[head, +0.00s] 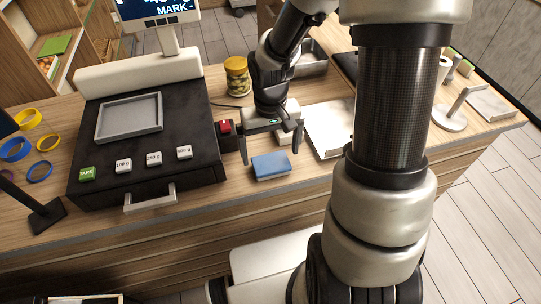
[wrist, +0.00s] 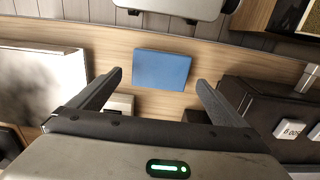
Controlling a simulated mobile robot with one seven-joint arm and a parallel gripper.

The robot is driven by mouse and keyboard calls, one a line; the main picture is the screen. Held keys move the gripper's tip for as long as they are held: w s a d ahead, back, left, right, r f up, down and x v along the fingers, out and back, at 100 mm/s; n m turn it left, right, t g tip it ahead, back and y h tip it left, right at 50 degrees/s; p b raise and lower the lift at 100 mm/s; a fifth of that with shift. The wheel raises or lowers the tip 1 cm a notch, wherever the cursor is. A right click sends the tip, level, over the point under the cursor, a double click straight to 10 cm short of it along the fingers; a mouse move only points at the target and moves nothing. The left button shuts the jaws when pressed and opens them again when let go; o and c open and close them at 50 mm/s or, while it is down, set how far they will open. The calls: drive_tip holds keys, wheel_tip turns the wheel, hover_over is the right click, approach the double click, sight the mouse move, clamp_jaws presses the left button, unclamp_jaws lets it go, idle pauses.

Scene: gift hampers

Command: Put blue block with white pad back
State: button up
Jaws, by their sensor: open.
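The blue block (head: 271,165) lies flat on the wooden counter near its front edge, to the right of the black drawer unit. In the wrist view the blue block (wrist: 162,69) lies ahead of my fingers, around the gap between their tips. I cannot make out a white pad on it. My gripper (head: 270,146) is open and empty, just behind and above the block. Its two fingers also show in the wrist view (wrist: 160,78), spread apart. A small whitish block (wrist: 122,103) sits beside the left finger, partly hidden by my gripper.
The black drawer unit (head: 200,128) with weight blocks and a grey tray (head: 130,118) stands left. A small red-topped dark box (head: 225,128) is beside it. A white box (head: 328,128) lies right, and a yellow-lidded jar (head: 237,76) stands behind. Bare counter surrounds the blue block.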

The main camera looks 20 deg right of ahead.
sight(271, 161)
wheel_tip(271, 161, up, 8)
drive_tip(key=shift+r, duration=0.25)
idle(0.4)
